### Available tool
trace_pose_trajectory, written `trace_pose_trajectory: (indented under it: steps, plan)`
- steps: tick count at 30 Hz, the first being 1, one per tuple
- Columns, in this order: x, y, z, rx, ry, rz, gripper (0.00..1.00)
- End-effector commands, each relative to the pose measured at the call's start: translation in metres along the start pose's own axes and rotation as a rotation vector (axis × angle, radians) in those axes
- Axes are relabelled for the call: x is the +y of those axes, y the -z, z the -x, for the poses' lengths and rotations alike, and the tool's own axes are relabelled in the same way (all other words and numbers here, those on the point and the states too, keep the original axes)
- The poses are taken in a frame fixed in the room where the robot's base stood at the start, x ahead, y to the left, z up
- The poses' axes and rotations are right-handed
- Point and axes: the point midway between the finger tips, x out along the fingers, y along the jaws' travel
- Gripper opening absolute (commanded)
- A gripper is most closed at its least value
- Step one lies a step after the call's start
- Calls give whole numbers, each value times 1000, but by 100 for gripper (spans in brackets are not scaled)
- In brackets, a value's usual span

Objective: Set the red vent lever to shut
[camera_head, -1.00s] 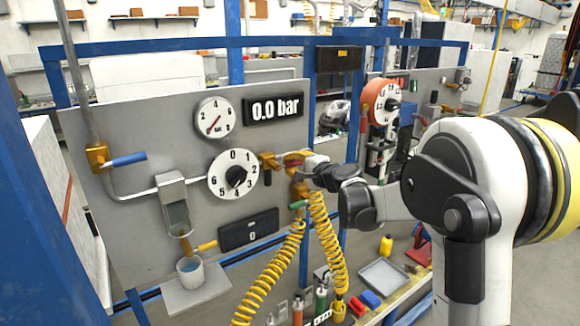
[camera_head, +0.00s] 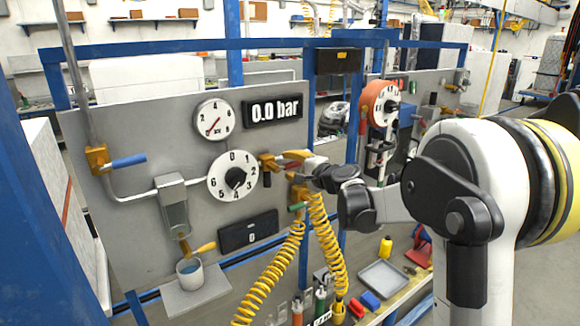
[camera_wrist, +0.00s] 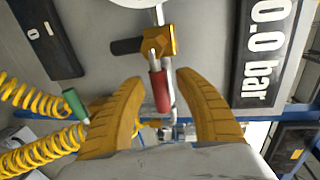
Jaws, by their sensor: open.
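The red vent lever (camera_wrist: 160,92) shows in the wrist view on the brass valve body (camera_wrist: 160,42). It points from the valve toward my gripper, between the two fingers. My gripper (camera_wrist: 160,78) is open, with a yellow finger on each side of the lever and visible space between. In the head view, my gripper (camera_head: 297,158) is at the right edge of the grey panel, just right of the brass valve (camera_head: 267,162). The fingers hide the red lever there. I cannot tell whether a finger touches it.
The gauge (camera_head: 214,119) and the "0.0 bar" display (camera_head: 273,109) are on the panel, with a numbered dial (camera_head: 234,175) below. Yellow coiled hoses (camera_head: 327,240) hang just below my gripper. A green handle (camera_wrist: 75,105) is beside the left finger. A blue lever (camera_head: 128,160) is at the panel's left.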

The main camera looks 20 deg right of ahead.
Motion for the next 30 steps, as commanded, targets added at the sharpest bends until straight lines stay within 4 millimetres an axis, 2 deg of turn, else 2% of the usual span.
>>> trace_pose_trajectory:
  steps: [5, 12, 18, 22, 30]
  plan:
    - [0, 0, 23, 1, 0, -2, 40]
    - [0, 0, 78, 2, 0, -1, 40]
    - [0, 1, 109, 2, 0, 0, 40]
    - [0, 1, 118, 2, 0, 0, 40]
    - [0, 0, 119, 1, 0, 0, 40]
